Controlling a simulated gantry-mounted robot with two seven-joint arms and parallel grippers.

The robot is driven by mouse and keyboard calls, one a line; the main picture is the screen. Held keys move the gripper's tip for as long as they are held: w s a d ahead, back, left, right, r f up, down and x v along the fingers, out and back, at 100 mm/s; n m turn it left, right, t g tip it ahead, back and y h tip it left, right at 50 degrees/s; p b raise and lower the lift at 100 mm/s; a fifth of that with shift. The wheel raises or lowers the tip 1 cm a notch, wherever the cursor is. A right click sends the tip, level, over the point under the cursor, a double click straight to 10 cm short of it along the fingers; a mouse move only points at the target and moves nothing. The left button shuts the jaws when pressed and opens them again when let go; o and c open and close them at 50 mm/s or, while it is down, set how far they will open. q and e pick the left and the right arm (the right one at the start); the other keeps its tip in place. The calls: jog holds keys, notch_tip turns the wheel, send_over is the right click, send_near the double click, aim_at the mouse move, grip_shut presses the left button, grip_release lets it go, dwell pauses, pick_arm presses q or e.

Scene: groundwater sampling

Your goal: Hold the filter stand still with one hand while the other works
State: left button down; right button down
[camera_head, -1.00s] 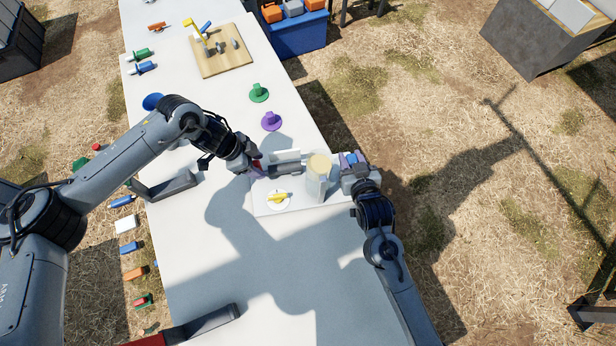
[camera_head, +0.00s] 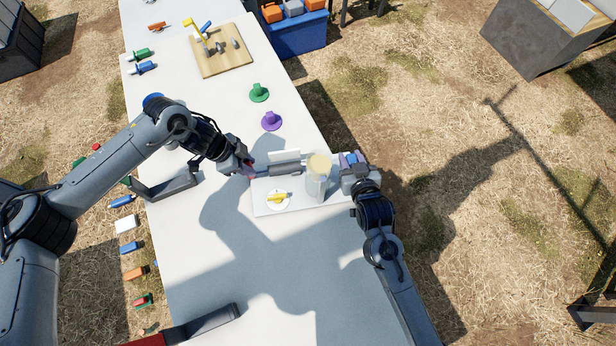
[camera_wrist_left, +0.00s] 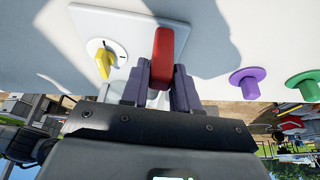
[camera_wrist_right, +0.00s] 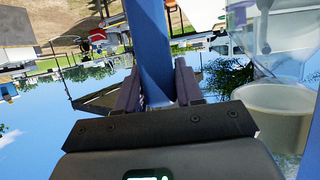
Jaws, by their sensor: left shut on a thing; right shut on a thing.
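The filter stand's white base plate (camera_head: 262,211) lies on the table and carries a yellow dial knob (camera_head: 278,198), a grey horizontal cylinder (camera_head: 284,169) and a clear upright vessel with a tan top (camera_head: 318,164). My left gripper (camera_head: 248,170) is at the cylinder's left end. In the left wrist view it is shut on a red handle (camera_wrist_left: 163,58), with the yellow knob (camera_wrist_left: 103,62) beside it. My right gripper (camera_head: 349,166), right of the vessel, is shut on a blue upright bar (camera_wrist_right: 152,45). The clear vessel (camera_wrist_right: 270,40) shows close beside it.
A green cone-like piece (camera_head: 259,93) and a purple one (camera_head: 271,121) stand behind the stand. A wooden board (camera_head: 226,62) with fittings lies farther back. Small tools line the table's left side.

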pick_arm(q)
jog(key=shift+s+a, duration=0.15)
jog(key=shift+a, duration=0.75)
jog(key=shift+s+a, duration=0.1)
jog(key=shift+a, duration=0.8)
jog(key=shift+w+d, duration=0.25)
jog(key=shift+d, duration=1.35)
jog(key=shift+w+d, duration=0.2)
jog(key=shift+d, duration=1.35)
jog(key=shift+a, duration=0.15)
